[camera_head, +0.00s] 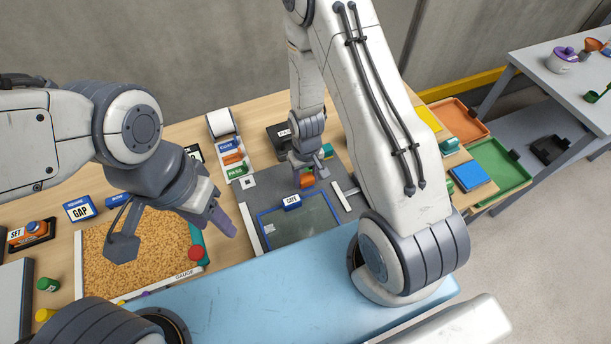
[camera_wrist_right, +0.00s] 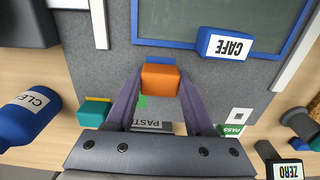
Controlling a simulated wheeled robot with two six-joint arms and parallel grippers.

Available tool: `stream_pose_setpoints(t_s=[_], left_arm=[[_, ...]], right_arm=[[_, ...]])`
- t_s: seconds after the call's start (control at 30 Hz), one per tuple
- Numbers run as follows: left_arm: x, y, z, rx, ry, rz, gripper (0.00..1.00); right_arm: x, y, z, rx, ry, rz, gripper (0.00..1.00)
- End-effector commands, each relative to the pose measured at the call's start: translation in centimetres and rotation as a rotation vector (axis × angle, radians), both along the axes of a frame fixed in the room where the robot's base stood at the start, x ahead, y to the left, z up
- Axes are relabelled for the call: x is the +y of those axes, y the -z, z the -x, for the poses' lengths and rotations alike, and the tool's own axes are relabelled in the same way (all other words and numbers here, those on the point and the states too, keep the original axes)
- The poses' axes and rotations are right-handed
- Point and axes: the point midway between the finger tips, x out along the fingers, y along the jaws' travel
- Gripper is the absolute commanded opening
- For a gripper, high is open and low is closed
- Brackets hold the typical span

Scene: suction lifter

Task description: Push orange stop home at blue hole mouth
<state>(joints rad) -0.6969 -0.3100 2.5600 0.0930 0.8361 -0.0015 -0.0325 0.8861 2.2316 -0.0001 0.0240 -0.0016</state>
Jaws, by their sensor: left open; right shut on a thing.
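My right gripper (camera_head: 304,172) is shut on an orange block (camera_head: 307,181), taken to be the stop, above the grey mat by the framed panel. In the right wrist view the orange block (camera_wrist_right: 160,80) sits between the fingertips, close to the blue frame edge (camera_wrist_right: 172,44). My left gripper (camera_head: 222,222) is open and empty, over the right edge of the granule tray.
A blue CAFE tag (camera_head: 292,202) stands on the panel frame, right of the block in the wrist view (camera_wrist_right: 225,43). A teal block (camera_wrist_right: 94,112) and white strips (camera_head: 250,228) lie nearby. The granule tray (camera_head: 78,270) is at left; orange (camera_head: 460,113) and green trays (camera_head: 515,165) are at right.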

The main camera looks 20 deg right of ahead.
Motion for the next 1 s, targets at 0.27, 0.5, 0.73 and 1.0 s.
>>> stream_pose_setpoints(t_s=[0.27,0.5,0.73,1.0], left_arm=[[0.0,0.0,0.0,0.0,0.0,0.0,0.5],[0.0,0.0,0.0,0.0,0.0,0.0,0.5],[0.0,0.1,0.0,0.0,0.0,0.0,0.5],[0.0,0.9,0.0,0.0,-0.001,0.0,0.5]], right_arm=[[0.0,0.8,0.0,0.002,0.0,0.0,0.0],[0.0,0.8,0.0,0.0,0.0,0.0,0.89],[0.0,0.6,0.0,-0.001,0.0,0.0,0.89],[0.0,-2.7,-0.2,-0.008,0.0,0.0,0.89]])
